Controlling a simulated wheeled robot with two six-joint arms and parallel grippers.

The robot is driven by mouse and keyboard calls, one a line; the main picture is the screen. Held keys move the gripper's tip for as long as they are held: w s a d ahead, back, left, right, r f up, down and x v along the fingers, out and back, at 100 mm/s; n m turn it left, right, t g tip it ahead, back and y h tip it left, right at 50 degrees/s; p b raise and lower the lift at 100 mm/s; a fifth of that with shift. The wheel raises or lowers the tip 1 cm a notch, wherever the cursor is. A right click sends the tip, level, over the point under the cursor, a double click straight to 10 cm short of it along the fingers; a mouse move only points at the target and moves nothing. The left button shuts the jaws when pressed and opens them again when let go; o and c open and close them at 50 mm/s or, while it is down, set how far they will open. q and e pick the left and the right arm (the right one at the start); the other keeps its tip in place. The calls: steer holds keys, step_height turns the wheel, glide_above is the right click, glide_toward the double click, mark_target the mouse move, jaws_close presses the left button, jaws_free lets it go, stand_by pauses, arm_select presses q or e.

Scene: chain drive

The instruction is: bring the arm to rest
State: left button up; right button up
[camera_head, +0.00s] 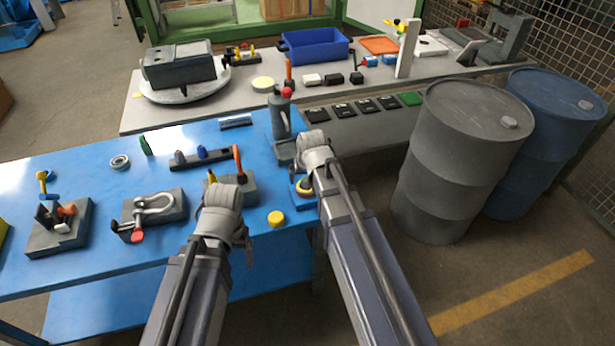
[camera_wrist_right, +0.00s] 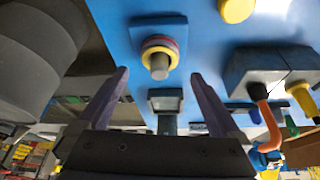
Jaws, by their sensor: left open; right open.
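My right gripper (camera_wrist_right: 160,100) is open and empty in the right wrist view, with its two fingers spread wide. In the head view my right arm's wrist end (camera_head: 315,152) is over the right edge of the blue table (camera_head: 100,180), beside that ringed peg (camera_head: 304,189). My left gripper (camera_head: 222,196) is at the table's front, before a grey block with an orange lever (camera_head: 238,165); its fingers are mostly hidden by the wrist.
A shackle on a grey block (camera_head: 155,207) and a clamp-like fixture (camera_head: 60,225) stand on the left of the table. A yellow knob (camera_head: 276,218) lies between my arms. Grey (camera_head: 455,150) and blue (camera_head: 548,140) drums stand at right. A grey bench (camera_head: 410,82) is behind.

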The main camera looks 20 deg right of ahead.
mark_target(307, 185)
steer(key=b+x, duration=0.7)
steer(key=x, duration=0.1)
steer(key=shift+r, duration=0.35)
steer(key=shift+s, duration=0.1)
steer(key=shift+f, duration=0.1)
steer(key=shift+s, duration=0.1)
